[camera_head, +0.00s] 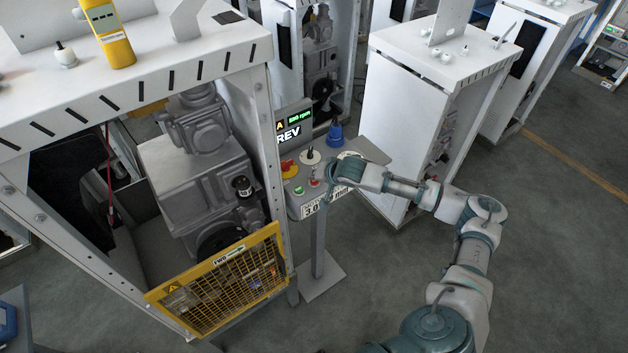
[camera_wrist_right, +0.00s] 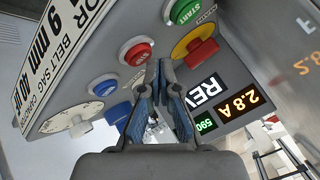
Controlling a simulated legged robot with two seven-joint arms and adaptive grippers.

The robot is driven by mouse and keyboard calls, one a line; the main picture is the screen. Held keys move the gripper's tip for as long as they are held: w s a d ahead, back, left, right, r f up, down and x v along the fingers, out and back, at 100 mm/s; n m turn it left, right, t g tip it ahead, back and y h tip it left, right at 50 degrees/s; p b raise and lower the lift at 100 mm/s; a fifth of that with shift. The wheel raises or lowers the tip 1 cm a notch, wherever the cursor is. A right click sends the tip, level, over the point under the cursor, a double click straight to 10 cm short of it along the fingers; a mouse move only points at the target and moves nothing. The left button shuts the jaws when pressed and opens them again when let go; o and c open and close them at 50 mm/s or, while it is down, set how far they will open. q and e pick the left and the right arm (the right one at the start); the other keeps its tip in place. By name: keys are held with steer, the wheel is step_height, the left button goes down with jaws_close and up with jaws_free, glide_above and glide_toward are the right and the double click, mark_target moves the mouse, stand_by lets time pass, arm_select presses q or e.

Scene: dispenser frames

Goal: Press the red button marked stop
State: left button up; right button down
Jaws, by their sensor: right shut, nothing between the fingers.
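The grey control box (camera_head: 301,204) stands on a post beside the machine. Its red button (camera_head: 314,183) sits right of the green button (camera_head: 298,190). In the wrist view the panel appears upside down: the red button (camera_wrist_right: 136,51) has a white collar, and the green button (camera_wrist_right: 186,11) bears START. I cannot read a stop label. My right gripper (camera_wrist_right: 161,64) is shut and empty, its tips just right of the red button in that view; I cannot tell whether they touch anything. In the head view my right gripper is at the panel's right side, mostly hidden. My left gripper is out of view.
A red-and-yellow emergency knob (camera_wrist_right: 195,42) and a blue button (camera_wrist_right: 104,86) are close to my fingers. A display (camera_head: 292,130) stands behind the panel. A yellow mesh guard (camera_head: 225,285) is at left, a white cabinet (camera_head: 400,110) at right. The floor at right is clear.

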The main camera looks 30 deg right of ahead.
steer(key=shift+d+f, duration=0.15)
steer(key=shift+d, duration=0.1)
steer(key=shift+a+f, duration=0.25)
steer(key=shift+d+f, duration=0.1)
steer(key=shift+f, duration=0.1)
stand_by(0.6)
steer(key=shift+d+r+p, duration=0.3)
steer(key=shift+r+p, duration=0.65)
steer(key=shift+p, duration=0.15)
step_height(320, 180, up, 5)
steer(key=p, duration=0.5)
